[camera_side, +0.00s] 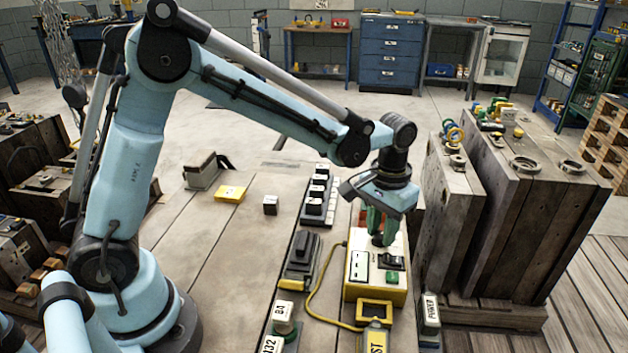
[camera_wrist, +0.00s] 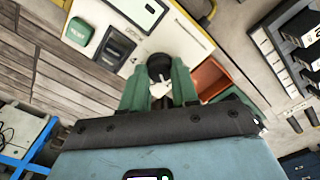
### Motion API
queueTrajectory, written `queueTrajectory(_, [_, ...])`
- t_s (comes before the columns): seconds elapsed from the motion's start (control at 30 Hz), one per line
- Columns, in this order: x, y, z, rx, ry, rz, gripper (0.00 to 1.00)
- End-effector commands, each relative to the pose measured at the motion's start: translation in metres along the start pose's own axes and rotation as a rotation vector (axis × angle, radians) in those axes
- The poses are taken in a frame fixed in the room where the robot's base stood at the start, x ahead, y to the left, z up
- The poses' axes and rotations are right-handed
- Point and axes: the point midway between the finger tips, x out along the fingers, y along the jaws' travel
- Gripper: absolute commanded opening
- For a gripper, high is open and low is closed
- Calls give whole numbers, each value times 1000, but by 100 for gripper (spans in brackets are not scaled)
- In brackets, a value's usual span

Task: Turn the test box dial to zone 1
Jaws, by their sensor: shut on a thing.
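The test box (camera_side: 374,292) is a cream and yellow case on the bench, right of centre in the side view. My gripper (camera_side: 381,236) points down over the far part of the panel. In the wrist view its green fingers (camera_wrist: 160,92) are closed on the black dial (camera_wrist: 160,65) from both sides. A white mark shows between the fingers. The zone markings are hidden or too small to read.
A yellow cable (camera_side: 318,305) loops from the box to a yellow labelled block (camera_side: 375,341). A dark device (camera_side: 300,259) and a rack of black blocks (camera_side: 318,199) stand to the left. Tall wooden moulds (camera_side: 500,230) rise close on the right. The bench's left middle is mostly clear.

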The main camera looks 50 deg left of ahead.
Motion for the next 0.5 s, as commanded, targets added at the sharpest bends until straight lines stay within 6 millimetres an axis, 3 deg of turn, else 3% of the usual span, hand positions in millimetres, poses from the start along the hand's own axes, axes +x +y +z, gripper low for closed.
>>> queueTrajectory(0.23, [0,0,0,-1,0,0,0])
queueTrajectory(0.27, [0,0,0,-1,0,0,32])
queueTrajectory(0.4, [0,0,0,-1,0,0,54])
queueTrajectory(0.5, [0,0,0,-1,0,0,55])
